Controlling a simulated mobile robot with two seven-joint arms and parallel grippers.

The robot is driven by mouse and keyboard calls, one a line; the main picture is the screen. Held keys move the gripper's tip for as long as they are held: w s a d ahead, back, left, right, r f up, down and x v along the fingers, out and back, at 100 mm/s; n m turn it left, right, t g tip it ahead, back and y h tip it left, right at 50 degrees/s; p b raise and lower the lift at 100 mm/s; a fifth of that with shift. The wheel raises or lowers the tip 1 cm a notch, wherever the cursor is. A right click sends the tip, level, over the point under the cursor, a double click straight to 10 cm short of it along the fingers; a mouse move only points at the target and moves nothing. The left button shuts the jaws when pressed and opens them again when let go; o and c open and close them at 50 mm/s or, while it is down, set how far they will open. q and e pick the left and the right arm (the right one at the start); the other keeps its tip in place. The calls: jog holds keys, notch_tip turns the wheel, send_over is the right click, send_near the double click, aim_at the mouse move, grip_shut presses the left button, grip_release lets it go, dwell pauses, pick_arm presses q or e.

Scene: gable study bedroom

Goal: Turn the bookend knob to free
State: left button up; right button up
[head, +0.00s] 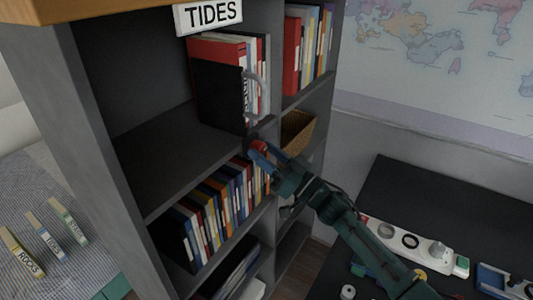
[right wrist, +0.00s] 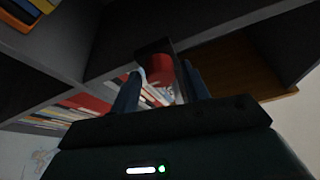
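The bookend (head: 218,95) is a black upright plate beside the books on the shelf under the TIDES sign. Its red knob (head: 262,146) shows at the shelf's front edge, partly covered by my gripper. My right gripper (head: 259,155) reaches up to the knob from the lower right. In the right wrist view, the red knob (right wrist: 158,69) lies between the two blue fingertips, in front of a black bracket (right wrist: 154,47). The fingers stand apart with gaps beside the knob, so the gripper looks open. I cannot tell the knob's turn. My left gripper is not in view.
The grey bookcase (head: 98,135) has books above and below the knob. A wicker basket (head: 298,132) sits in the compartment to the right. A dark desk (head: 445,215) with a white power strip (head: 415,243) is at lower right. The shelf left of the bookend is empty.

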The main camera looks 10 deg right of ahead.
jog(key=c, duration=0.8)
jog(key=shift+o, duration=0.2)
